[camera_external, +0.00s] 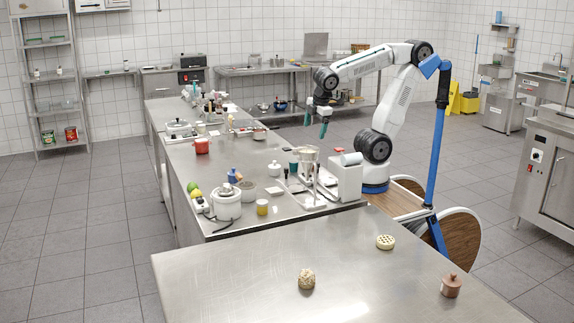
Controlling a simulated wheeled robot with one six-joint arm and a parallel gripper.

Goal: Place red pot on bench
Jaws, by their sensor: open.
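A small red pot (202,147) stands upright on the long steel bench (180,157), near its left edge. A reddish-brown lidded pot (451,287) stands on the steel table in the foreground, at the right. My gripper (315,123) has teal fingers, points downward and is open with nothing visible between them. It hangs in the air at the right side of the long bench, well apart from both pots. The arm rises from my base beside the bench and bends over to the left.
The foreground table (240,285) also bears a beige lumpy item (306,279) and a pale round holed item (385,242). A white cooker (226,204), a yellow cup (262,207), a blue bottle (232,176) and a white device (346,178) crowd the bench's near end.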

